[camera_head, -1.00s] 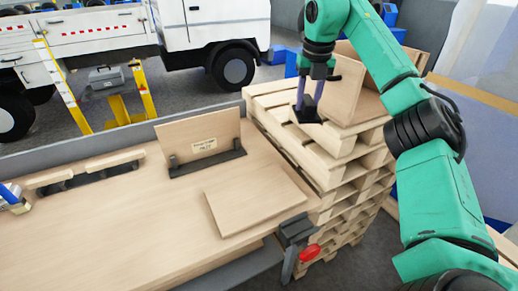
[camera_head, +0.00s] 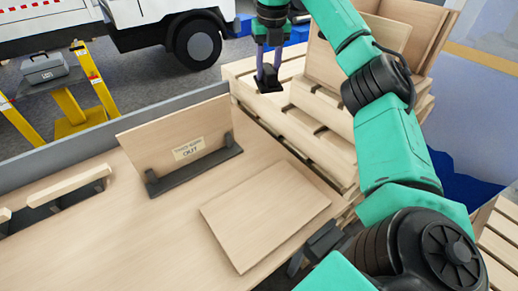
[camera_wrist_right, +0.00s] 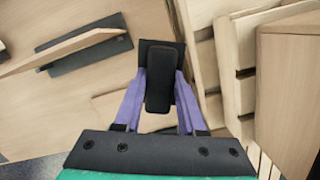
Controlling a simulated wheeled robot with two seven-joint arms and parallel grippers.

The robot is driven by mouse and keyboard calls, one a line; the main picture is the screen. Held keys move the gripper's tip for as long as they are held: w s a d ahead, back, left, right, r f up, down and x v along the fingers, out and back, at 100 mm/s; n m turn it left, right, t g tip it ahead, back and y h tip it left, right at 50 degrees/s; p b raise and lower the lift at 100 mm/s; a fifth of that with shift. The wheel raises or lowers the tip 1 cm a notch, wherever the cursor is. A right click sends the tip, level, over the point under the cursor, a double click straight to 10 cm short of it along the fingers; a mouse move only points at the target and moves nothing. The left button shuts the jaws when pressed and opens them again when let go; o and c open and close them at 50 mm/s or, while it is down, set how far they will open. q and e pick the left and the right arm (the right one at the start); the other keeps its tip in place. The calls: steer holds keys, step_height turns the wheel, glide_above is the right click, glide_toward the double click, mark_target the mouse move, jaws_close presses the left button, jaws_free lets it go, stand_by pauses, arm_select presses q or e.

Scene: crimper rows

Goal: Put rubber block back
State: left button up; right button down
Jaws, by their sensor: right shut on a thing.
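The rubber block (camera_head: 269,84) is a small black piece held low between the purple fingers of my right gripper (camera_head: 268,66). In the right wrist view the block (camera_wrist_right: 158,92) stands between the fingertips of the gripper (camera_wrist_right: 159,75), with a wider dark square part behind it. The right gripper is shut on it and points down beside the upright board's right end. It is seen over the left edge of the pallet stack (camera_head: 300,103). The height of the block above the pallets is hard to tell. My left gripper is not in view.
A wooden board (camera_head: 175,135) with a label stands in a dark holder (camera_head: 195,168) on the worktable (camera_head: 130,240). A flat panel (camera_head: 265,213) lies near the table's right edge. Wooden boxes (camera_head: 385,45) sit on the pallets. A white truck (camera_head: 60,24) stands behind.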

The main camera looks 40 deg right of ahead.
mark_target(269, 86)
steer(key=f+b, duration=0.1)
steer(key=f, duration=0.1)
steer(key=f+b, duration=0.2)
steer(key=shift+s+f, duration=0.1)
steer(key=shift+s, duration=0.3)
steer(key=shift+w+f+b, duration=0.1)
steer(key=shift+f+b, duration=0.15)
steer(key=shift+b, duration=0.1)
step_height(269, 86, down, 20)
steer(key=shift+r+b, duration=0.2)
steer(key=shift+b, duration=0.15)
steer(key=shift+c, duration=2.4)
jaws_free()
steer(key=shift+f, duration=0.1)
step_height(269, 86, up, 12)
steer(key=s, duration=0.1)
steer(key=shift+s+a, duration=0.3)
steer(key=shift+a, duration=0.05)
